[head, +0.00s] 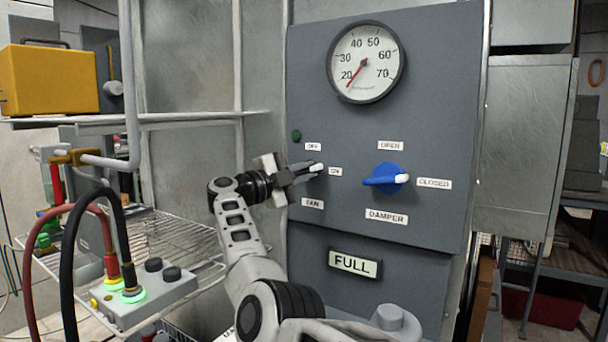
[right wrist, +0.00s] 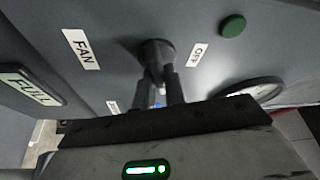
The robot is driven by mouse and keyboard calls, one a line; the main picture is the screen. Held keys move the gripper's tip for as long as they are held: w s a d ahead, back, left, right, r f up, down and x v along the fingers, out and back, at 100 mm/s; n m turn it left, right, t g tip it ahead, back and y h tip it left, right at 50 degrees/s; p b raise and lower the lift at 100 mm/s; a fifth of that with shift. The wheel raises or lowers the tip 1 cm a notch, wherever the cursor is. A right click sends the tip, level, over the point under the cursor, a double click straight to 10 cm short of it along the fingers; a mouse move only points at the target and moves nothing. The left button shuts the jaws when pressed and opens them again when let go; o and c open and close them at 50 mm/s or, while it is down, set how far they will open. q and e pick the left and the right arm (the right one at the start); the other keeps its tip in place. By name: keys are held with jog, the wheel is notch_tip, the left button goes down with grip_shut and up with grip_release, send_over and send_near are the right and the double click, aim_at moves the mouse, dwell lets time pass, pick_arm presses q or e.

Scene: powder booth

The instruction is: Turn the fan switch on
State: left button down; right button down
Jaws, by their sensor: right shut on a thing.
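The fan switch (right wrist: 157,50) is a dark round knob on the grey panel (head: 350,130). In the head view its white tip (head: 317,167) shows past my fingers and points right, toward the ON label (head: 335,171). The OFF label (head: 313,146) is above it and the FAN label (head: 312,203) below. My right gripper (head: 300,173) is at the switch, shut on it; its fingers (right wrist: 163,88) meet the knob in the right wrist view. Much of the knob is hidden by the gripper in the head view. My left gripper is not in view.
A dark green round lamp (head: 296,135) is above the switch. The blue damper knob (head: 384,178), its white tip toward CLOSED, is to the right. A gauge (head: 366,62) is above. A wire shelf (head: 160,245) and a button box (head: 145,295) stand left of my arm.

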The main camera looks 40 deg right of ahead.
jog(key=shift+f+m+y+p, duration=0.1)
jog(key=shift+m+y+p, duration=0.45)
jog(key=shift+m, duration=1.35)
jog(key=shift+y, duration=0.25)
jog(key=c, duration=1.5)
grip_release()
jog(key=shift+o, duration=0.2)
jog(key=w+a, duration=0.1)
jog(key=a, duration=1.4)
jog(key=shift+w+a, duration=0.35)
jog(key=shift+a, duration=0.05)
